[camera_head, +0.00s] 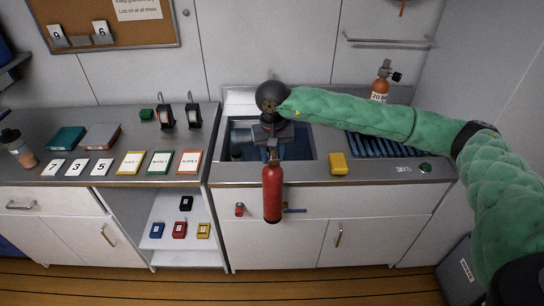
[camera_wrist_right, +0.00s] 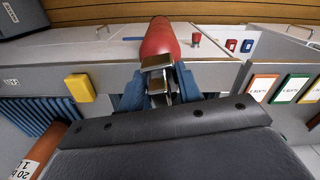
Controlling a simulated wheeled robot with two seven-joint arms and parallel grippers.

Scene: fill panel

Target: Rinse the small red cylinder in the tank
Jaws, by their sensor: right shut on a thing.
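The small red cylinder (camera_head: 272,193) hangs upright from my right gripper (camera_head: 273,148), in front of the drawer fronts below the counter's front edge. Its red body (camera_wrist_right: 158,40) also shows in the right wrist view, beyond the fingers (camera_wrist_right: 160,85), which are shut on its metal valve. The tank (camera_head: 302,152) is sunk in the counter just behind the cylinder, with bluish water in it. My right wrist and hand are above the tank and hide part of it. My left gripper is out of view.
A yellow block (camera_head: 338,164) sits on the counter right of the tank. An orange cylinder labelled 20 (camera_head: 379,90) stands behind the blue ribbed rack (camera_head: 385,146). Left of the tank lie coloured cards (camera_head: 160,163). A red knob (camera_head: 239,209) and blue handle (camera_head: 294,211) are on the cabinet front.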

